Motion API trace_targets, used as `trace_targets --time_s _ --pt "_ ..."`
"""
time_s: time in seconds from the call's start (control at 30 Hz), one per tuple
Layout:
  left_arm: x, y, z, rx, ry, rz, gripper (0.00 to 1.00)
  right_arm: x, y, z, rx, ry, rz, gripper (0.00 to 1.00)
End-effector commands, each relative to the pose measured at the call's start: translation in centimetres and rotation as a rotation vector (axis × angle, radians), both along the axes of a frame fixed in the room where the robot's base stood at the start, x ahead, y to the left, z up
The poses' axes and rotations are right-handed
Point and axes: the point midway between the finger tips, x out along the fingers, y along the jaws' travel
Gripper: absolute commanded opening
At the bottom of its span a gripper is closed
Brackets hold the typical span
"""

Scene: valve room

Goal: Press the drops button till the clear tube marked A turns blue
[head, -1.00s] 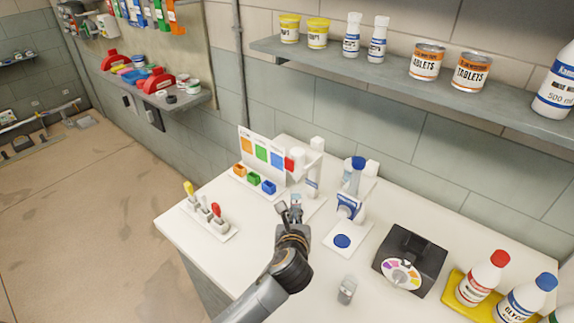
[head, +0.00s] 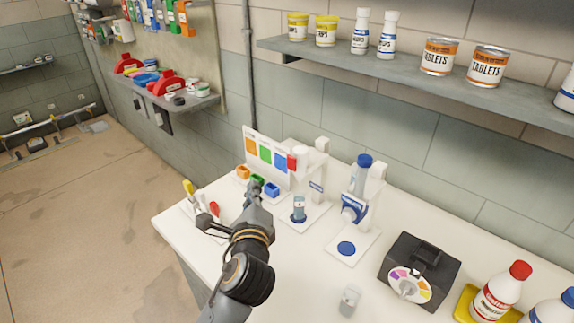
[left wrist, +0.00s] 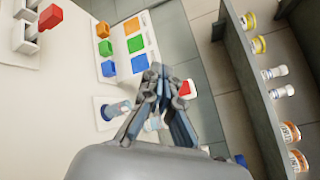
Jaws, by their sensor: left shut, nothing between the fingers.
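A clear tube (head: 299,207) stands upright on the white base of the dispenser with a red part (head: 292,163). Its lower end looks dark blue, but I cannot tell whether that is liquid or a pad under it, and no letter is legible. The left wrist view also shows the tube (left wrist: 117,109) left of the fingers and the red part (left wrist: 186,88) just right of them. My left gripper (head: 232,211) is shut and empty, left of the tube in the head view and apart from it. A second clear vessel (head: 349,301) stands at the counter's front.
A blue-topped dispenser (head: 361,178) with a round blue pad (head: 346,248) stands to the right. Beyond it are a black device with a coloured dial (head: 410,285) and capped bottles (head: 500,290). Coloured cubes (head: 257,181) and a switch rack (head: 190,204) lie left. A shelf (head: 420,85) overhangs the back.

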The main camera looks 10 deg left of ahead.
Motion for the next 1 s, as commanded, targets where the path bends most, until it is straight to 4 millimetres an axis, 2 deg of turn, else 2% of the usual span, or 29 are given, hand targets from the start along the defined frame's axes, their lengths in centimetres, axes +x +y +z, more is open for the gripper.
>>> trace_targets --time_s 0.17,0.57,0.8,1.0 --pt "0.7 -0.4 -0.2 0.000 -0.001 0.000 0.00 -0.2 0.2 -0.6 0.002 0.005 -0.001 0.36" --pt "5.2 -3.5 -0.3 0.001 -0.001 -0.002 0.00 0.6 0.5 -3.3 0.005 -0.008 -0.001 0.36" --pt "7.0 -4.6 0.0 0.003 0.001 0.000 0.00 0.7 0.4 -2.8 0.005 -0.009 -0.001 0.36" --pt "7.4 -4.9 0.0 0.002 0.002 0.000 0.00 0.7 0.4 -2.7 0.005 -0.009 -0.001 0.36"
